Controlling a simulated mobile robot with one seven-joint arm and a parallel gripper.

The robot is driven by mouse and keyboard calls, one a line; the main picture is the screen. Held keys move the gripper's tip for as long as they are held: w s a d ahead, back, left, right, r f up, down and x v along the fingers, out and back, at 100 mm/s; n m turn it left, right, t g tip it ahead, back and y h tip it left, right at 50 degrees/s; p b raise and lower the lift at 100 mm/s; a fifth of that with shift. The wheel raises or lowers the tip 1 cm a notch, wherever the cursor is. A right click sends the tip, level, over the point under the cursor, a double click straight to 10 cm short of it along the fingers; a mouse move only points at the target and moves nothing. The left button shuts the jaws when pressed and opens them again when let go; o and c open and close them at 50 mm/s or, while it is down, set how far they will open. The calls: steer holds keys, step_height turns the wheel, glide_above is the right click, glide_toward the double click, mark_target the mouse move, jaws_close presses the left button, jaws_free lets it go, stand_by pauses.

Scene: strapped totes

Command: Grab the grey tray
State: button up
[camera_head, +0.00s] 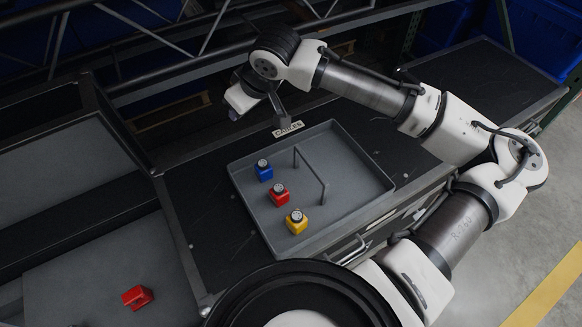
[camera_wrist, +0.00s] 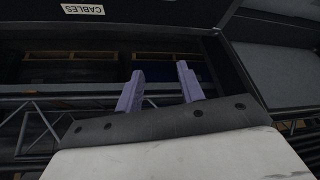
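The grey tray (camera_head: 345,176) lies on the dark bench top in the head view, with low walls and a thin upright hoop handle (camera_head: 312,174) across its middle. A blue block (camera_head: 264,171), a red block (camera_head: 279,194) and a yellow block (camera_head: 296,222) stand in its left half. My gripper (camera_head: 207,99) is beyond and to the left of the tray, apart from it. In the wrist view my gripper (camera_wrist: 160,69) shows two purple fingers spread apart with nothing between them. The tray is not seen in the wrist view.
A "CABLES" label (camera_head: 288,130) stands at the bench's back edge, and also shows in the wrist view (camera_wrist: 83,9). Another red block (camera_head: 137,297) lies on a grey surface at lower left. Metal truss beams (camera_head: 195,45) run behind. The bench right of the tray looks clear.

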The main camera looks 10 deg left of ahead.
mark_target(311, 164)
steer(key=s+d+f+m+g+h, duration=0.1)
steer(key=d+f+m+h, duration=0.15)
steer(key=d, duration=0.55)
steer(key=s+d+f+m+g+h, duration=0.1)
steer(key=d+f+m+g+h, duration=0.15)
steer(key=d, duration=0.55)
steer(key=shift+n+t+y, duration=0.35)
steer(key=shift+n+y, duration=0.05)
steer(key=shift+n, duration=0.1)
steer(key=f, duration=0.7)
steer(key=shift+w+a+f+b, duration=0.2)
steer(key=shift+a+f+b, duration=0.05)
steer(key=shift+f+b, duration=0.15)
steer(key=shift+w+a+f+p, duration=0.1)
steer(key=shift+w+f, duration=0.05)
steer(key=shift+f, duration=0.9)
steer(key=shift+w+a+f+p, duration=0.1)
steer(key=shift+w+f, duration=0.05)
steer(key=shift+f, duration=0.85)
steer(key=shift+w+f+p, duration=0.1)
steer(key=shift+w+f, duration=0.05)
steer(key=shift+f, duration=0.9)
jaws_close()
steer(key=shift+r, duration=0.1)
